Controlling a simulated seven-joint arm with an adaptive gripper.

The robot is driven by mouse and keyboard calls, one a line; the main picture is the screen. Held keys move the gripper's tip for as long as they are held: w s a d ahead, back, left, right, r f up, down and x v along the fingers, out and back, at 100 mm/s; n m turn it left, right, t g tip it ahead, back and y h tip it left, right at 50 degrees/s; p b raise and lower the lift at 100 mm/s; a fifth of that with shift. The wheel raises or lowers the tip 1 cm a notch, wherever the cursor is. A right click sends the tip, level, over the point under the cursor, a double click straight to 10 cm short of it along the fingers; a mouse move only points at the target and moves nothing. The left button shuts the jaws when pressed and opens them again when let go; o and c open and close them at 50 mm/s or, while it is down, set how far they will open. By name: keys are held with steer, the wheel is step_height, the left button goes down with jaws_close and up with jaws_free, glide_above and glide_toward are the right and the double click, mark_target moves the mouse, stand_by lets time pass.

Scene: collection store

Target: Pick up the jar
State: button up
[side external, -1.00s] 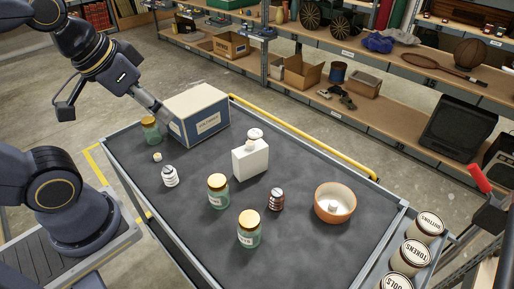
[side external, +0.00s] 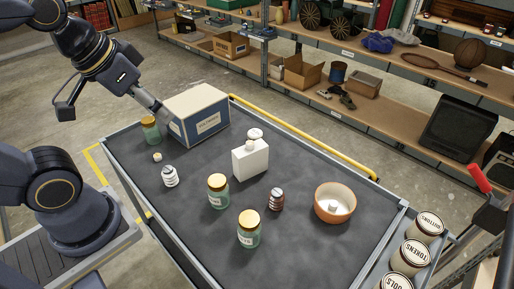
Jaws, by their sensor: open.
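Several containers on the cart top could be the jar. Three greenish glass jars with gold lids stand upright: one at the back left (side external: 150,131), one near the middle (side external: 218,194) and one at the front (side external: 249,232). The middle and front ones carry pale labels. My gripper (side external: 158,107) is open at the upper left, by the left end of the cream and blue box (side external: 199,121), above and close to the back-left jar. Its fingertips are small and hard to make out. It holds nothing that I can see.
Labelled tins (side external: 412,254) line the right edge; a yellow rail (side external: 300,135) runs behind.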

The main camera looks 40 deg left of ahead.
stand_by(0.3)
steer(key=o, duration=0.6)
steer(key=m+g, duration=0.2)
steer(key=g, duration=0.3)
glide_above(216, 181)
step_height(216, 181, down, 12)
steer(key=shift+g, duration=0.3)
step_height(216, 181, down, 11)
steer(key=shift+w+f, duration=0.1)
steer(key=shift+f, duration=2.95)
